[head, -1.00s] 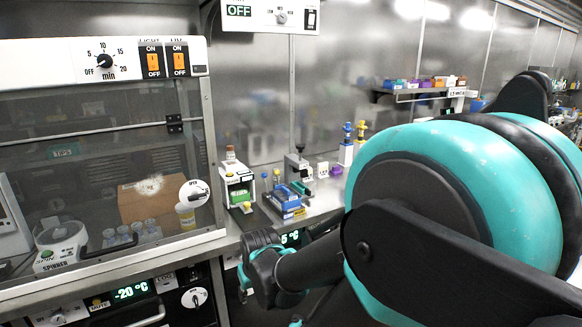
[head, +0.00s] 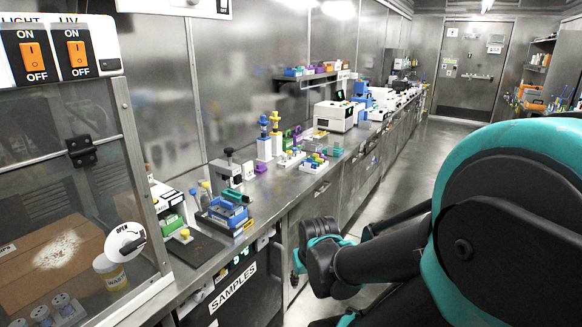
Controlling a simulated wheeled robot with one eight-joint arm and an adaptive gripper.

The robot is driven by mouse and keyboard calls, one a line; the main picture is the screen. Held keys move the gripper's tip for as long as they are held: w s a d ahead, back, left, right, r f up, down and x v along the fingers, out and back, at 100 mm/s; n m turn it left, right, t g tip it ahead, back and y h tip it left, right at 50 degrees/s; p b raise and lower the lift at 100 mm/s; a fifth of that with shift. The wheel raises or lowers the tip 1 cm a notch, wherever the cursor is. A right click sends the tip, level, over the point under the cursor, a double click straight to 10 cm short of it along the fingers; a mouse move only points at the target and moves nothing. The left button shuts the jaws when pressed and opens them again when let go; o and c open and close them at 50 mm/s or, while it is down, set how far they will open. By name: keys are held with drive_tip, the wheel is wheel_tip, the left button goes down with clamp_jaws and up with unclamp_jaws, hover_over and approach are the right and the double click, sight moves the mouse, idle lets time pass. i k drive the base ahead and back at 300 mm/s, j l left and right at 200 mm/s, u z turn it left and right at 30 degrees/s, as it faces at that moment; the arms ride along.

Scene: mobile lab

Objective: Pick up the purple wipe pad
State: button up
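A small purple block (head: 261,168) sits on the steel bench, just right of a grey stand-like device (head: 226,172). Another purple item (head: 297,130) is farther along, behind a white rack. I cannot tell at this size which of them, if either, is the purple wipe pad. My arm fills the right side of the head view, with its dark and teal joints in front of the bench edge. My gripper's fingers do not show.
The bench (head: 290,183) runs away along the left wall, holding blue boxes (head: 228,212), blue and yellow pipette-like tools (head: 264,138) and a white machine (head: 336,116). A glass-fronted cabinet (head: 75,150) stands near left. The aisle floor (head: 420,160) is open toward a far door (head: 473,65).

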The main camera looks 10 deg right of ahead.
sight(260, 169)
drive_tip(key=u, duration=1)
drive_tip(key=z, duration=1.05)
drive_tip(key=i+l+u, duration=0.3)
drive_tip(key=l, duration=0.35)
drive_tip(key=i+l+u, duration=0.1)
drive_tip(key=i+l, duration=0.2)
drive_tip(key=i+l+u, duration=0.15)
drive_tip(key=l, duration=0.3)
drive_tip(key=i+l+u, duration=0.15)
drive_tip(key=l, duration=0.25)
